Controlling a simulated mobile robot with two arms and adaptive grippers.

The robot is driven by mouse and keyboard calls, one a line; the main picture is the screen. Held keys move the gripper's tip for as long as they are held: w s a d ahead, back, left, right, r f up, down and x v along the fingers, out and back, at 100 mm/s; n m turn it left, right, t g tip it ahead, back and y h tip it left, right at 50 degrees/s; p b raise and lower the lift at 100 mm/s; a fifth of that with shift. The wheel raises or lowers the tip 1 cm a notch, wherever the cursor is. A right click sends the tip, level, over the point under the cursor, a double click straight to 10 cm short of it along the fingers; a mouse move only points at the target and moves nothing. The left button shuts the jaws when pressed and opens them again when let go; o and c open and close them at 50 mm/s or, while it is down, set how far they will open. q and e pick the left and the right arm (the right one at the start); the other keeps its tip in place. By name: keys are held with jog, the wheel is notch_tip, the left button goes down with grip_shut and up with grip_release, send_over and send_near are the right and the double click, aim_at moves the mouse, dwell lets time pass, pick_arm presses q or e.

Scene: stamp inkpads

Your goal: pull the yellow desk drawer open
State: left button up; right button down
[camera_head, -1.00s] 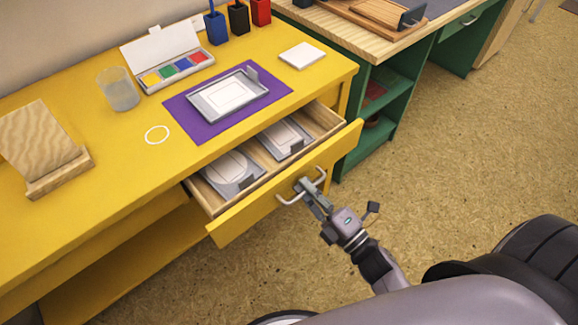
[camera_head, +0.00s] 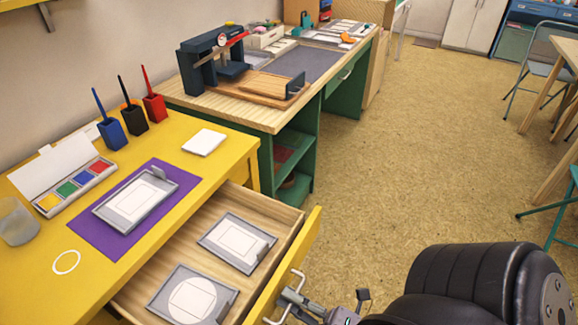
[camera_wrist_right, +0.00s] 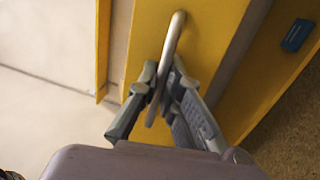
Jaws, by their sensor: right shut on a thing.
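The yellow desk drawer (camera_head: 292,262) is pulled well out of the yellow desk (camera_head: 236,158). Its wooden inside holds a grey tray with a rectangular card (camera_head: 235,240) and a grey tray with a round card (camera_head: 190,297). My right gripper (camera_head: 288,297) is at the drawer's front, shut on the metal drawer handle (camera_head: 297,284). In the right wrist view the gripper's fingers (camera_wrist_right: 163,85) lie on both sides of the handle (camera_wrist_right: 174,38), against the yellow drawer front (camera_wrist_right: 215,40). My left gripper is out of view.
On the desk are a purple mat (camera_head: 88,232) with a grey tray, a paint box (camera_head: 48,172), a glass (camera_head: 16,224) and brush cups (camera_head: 134,122). A green-framed workbench (camera_head: 262,118) stands behind. The floor (camera_head: 400,180) right of the drawer is open.

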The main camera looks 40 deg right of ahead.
jog(key=c, duration=2)
grip_release()
jog(key=v, duration=1.2)
